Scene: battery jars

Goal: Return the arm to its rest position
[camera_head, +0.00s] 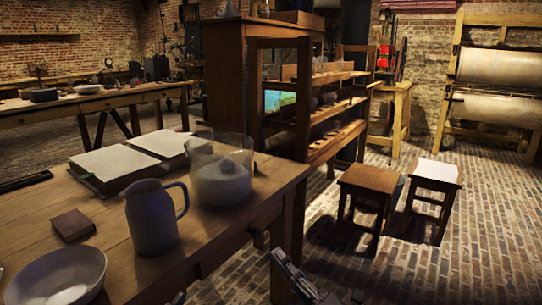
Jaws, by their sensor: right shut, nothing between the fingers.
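My right gripper (285,262) shows at the bottom edge, right of the middle, with its arm coming up from below. It is shut with nothing in it. It is in front of the near table's right edge, over the brick floor, and apart from the objects on the table. A small dark piece shows at the bottom edge left of the middle; it may be the tip of my left gripper, but too little shows to tell its state.
Two stools (372,178) stand on clear brick floor beside a wooden shelf (335,100).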

